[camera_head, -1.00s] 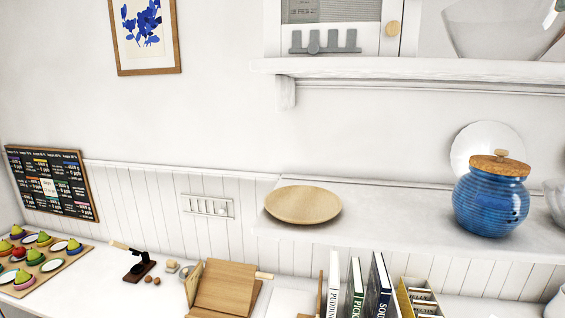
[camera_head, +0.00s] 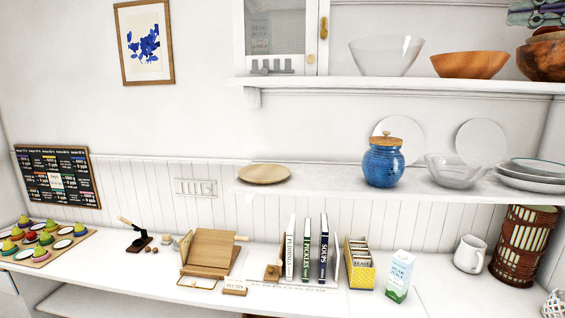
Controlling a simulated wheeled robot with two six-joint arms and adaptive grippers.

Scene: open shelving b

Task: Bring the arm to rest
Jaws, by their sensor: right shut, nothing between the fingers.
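The white counter (camera_head: 110,275) runs along the bottom of the view. On the shelf above it stand a round wooden plate (camera_head: 264,174) and a blue jar (camera_head: 383,163) with a wooden lid. Both stand free, with nothing of mine touching them.
On the counter stand a wooden book stand (camera_head: 212,250), several upright books (camera_head: 306,248), a yellow box (camera_head: 359,265), a carton (camera_head: 400,277), a white jug (camera_head: 468,254) and a woven lantern (camera_head: 521,246). Bowls (camera_head: 469,65) stand on the upper shelf (camera_head: 400,86).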

